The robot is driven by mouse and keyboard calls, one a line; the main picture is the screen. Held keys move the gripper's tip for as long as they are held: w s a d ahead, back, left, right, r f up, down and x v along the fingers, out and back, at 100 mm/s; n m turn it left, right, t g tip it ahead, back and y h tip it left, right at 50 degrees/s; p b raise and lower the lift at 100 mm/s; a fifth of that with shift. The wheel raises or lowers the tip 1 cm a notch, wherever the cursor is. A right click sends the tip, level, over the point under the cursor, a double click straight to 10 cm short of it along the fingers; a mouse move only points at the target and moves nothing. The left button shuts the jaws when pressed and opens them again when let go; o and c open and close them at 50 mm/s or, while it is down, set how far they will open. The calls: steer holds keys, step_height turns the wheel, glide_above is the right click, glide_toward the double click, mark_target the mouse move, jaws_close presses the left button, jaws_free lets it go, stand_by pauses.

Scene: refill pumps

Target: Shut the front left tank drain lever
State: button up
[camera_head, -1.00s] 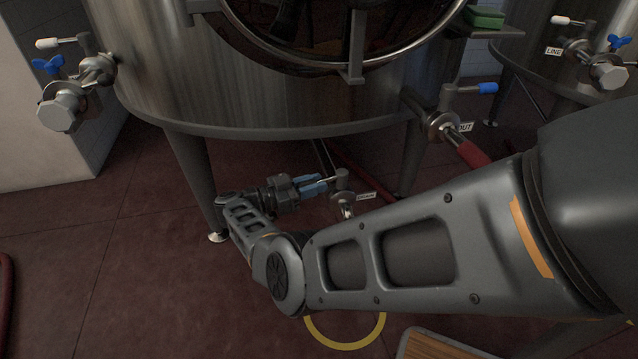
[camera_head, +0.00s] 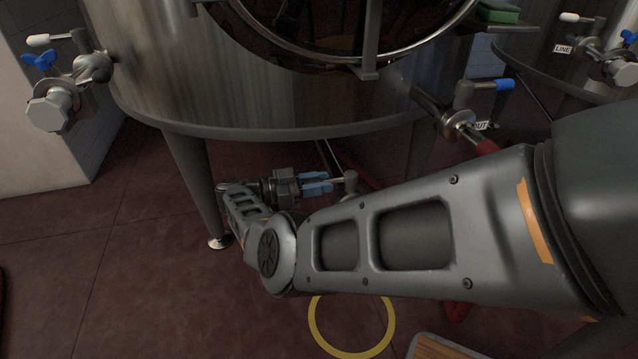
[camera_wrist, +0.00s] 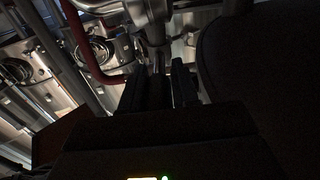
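The front left tank (camera_head: 270,105) is a large steel vessel on legs. Its drain valve (camera_head: 350,182) sits low beneath it, a metal body with a stem on top; my arm covers its lower part. My gripper (camera_head: 328,183), with blue fingertips, is under the tank, at the valve's left side and pointing right at it. In the wrist view my dark fingers (camera_wrist: 160,78) reach toward a metal valve stem (camera_wrist: 156,32). The drain lever is largely hidden by the fingertips. Whether they are closed on it is too dark and small to tell.
A tank leg (camera_head: 197,175) stands just left of my gripper. The outlet valve (camera_head: 460,118) with a blue-tipped lever and red hose is at right. Another valve (camera_head: 62,85) is at upper left. A yellow ring (camera_head: 352,353) marks the floor. Open floor lies at lower left.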

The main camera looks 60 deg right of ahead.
steer(key=o, duration=0.4)
steer(key=b+v, duration=0.3)
steer(key=v, duration=0.4)
steer(key=shift+w+a, duration=0.25)
steer(key=shift+w, duration=0.05)
steer(key=shift+a, duration=0.1)
stand_by(0.3)
